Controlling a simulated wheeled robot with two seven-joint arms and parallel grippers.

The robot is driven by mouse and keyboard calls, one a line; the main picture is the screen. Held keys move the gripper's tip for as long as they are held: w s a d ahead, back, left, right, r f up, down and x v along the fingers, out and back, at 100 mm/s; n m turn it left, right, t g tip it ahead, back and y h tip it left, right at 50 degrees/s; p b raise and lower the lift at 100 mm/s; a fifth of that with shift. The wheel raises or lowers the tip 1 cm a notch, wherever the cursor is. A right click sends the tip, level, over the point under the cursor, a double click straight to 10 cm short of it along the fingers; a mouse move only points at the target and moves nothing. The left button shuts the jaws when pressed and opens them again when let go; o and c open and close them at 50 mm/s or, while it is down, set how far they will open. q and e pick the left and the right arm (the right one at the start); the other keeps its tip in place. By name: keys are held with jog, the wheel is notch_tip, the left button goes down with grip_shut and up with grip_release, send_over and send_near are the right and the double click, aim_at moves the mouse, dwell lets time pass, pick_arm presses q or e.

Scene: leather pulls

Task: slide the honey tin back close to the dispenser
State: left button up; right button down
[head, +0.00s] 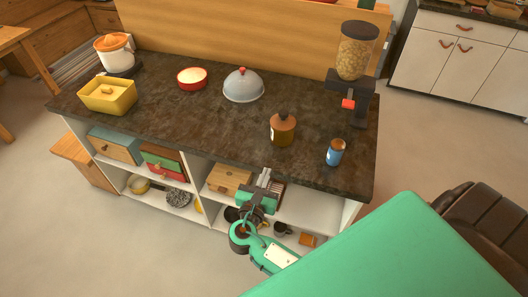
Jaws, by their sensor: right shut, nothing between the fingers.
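A round amber-brown tin (282,133) with a brown knobbed lid stands upright near the front edge of the dark counter; I take it for the honey tin. The dispenser (357,55), a clear hopper of pale pieces on a dark stand with a red part, stands at the back right, well apart from the tin. My right gripper (265,177) is shut and empty at the counter's front edge, below and slightly left of the tin, not touching it. My left gripper is out of view.
A small blue can (335,152) stands right of the tin, near the front edge. A grey dome (243,85), red bowl (192,78), yellow box (107,95) and juicer (115,53) stand further left. The counter (315,110) between tin and dispenser looks clear.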

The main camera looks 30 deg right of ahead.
aim_at(280, 136)
jog(key=p+x, duration=0.4)
jog(key=x, duration=0.9)
jog(key=shift+r+p, duration=0.15)
jog(key=shift+p, duration=0.2)
jog(key=shift+w+d, duration=0.35)
jog(key=shift+d, duration=0.1)
jog(key=b+x, duration=0.2)
jog(key=x, duration=0.5)
jog(key=b+x, duration=0.2)
jog(key=x, duration=0.5)
jog(key=b+x, duration=0.2)
jog(key=x, duration=0.5)
jog(key=shift+f, duration=0.25)
jog(key=shift+w+d+r, duration=0.1)
jog(key=shift+w+d, duration=0.2)
